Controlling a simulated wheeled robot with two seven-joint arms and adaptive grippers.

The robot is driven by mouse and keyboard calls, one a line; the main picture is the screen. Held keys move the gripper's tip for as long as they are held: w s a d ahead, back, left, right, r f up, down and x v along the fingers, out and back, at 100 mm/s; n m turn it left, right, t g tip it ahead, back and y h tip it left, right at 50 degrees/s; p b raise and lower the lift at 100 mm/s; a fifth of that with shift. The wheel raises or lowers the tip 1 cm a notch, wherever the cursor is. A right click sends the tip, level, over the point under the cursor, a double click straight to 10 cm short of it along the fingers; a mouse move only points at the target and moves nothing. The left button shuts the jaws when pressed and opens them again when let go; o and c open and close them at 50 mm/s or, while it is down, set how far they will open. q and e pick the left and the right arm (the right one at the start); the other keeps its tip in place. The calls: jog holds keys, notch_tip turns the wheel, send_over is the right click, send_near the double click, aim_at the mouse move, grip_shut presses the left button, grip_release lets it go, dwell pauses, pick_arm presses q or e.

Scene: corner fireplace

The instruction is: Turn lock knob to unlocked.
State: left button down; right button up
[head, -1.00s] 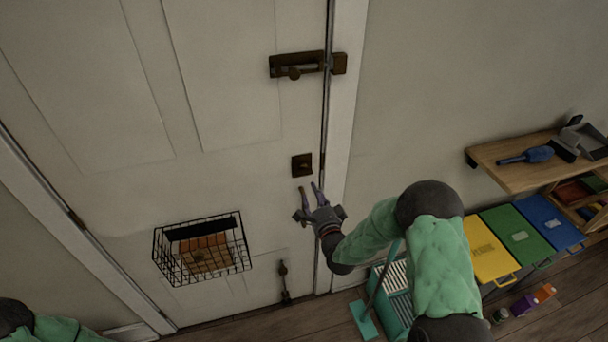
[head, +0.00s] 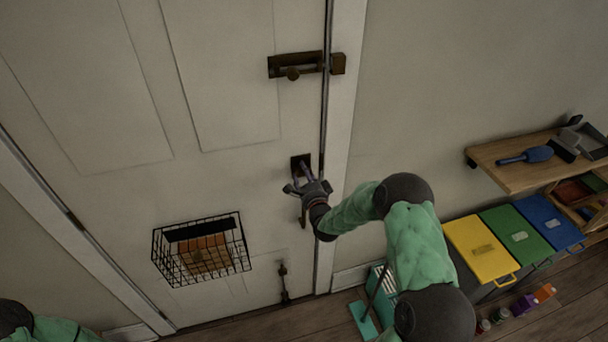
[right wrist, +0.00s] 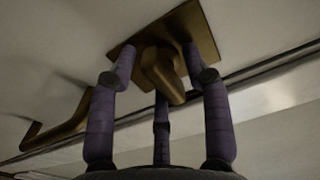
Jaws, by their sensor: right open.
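The lock knob (right wrist: 160,75) is a brass-coloured turn piece on a square plate (right wrist: 195,28) on the white door. In the head view the dark plate (head: 300,161) shows just beyond my right gripper (head: 302,172), which covers most of the knob. In the right wrist view my right gripper (right wrist: 155,62) is open, with its purple fingers on both sides of the knob and the tips near the plate. I cannot tell whether they touch the knob. Only part of my left arm shows at the lower left of the head view, without its gripper.
A door handle (right wrist: 60,128) lies left of the fingers in the wrist view. A slide bolt (head: 297,67) is higher on the door. A wire basket (head: 202,250) hangs lower left. A wooden shelf (head: 510,157) and coloured bins (head: 480,247) stand to the right.

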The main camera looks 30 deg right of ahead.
grip_shut()
jog(key=shift+f+n+b, duration=0.15)
jog(key=shift+n+b, duration=0.55)
jog(key=shift+b, duration=0.35)
jog(key=n+b, duration=0.9)
jog(key=b, duration=0.1)
jog(key=shift+s+d+n, duration=0.1)
jog(key=shift+d+n, duration=0.1)
jog(key=shift+n, duration=0.2)
jog(key=n+b, duration=0.2)
jog(key=n, duration=0.1)
jog(key=shift+b, duration=0.4)
jog(key=shift+r+n+b, duration=0.2)
jog(key=shift+n+b, duration=0.3)
jog(key=shift+n, duration=0.4)
jog(key=shift+r+n+b, duration=0.15)
jog(key=shift+n+b, duration=0.35)
jog(key=shift+n, duration=0.4)
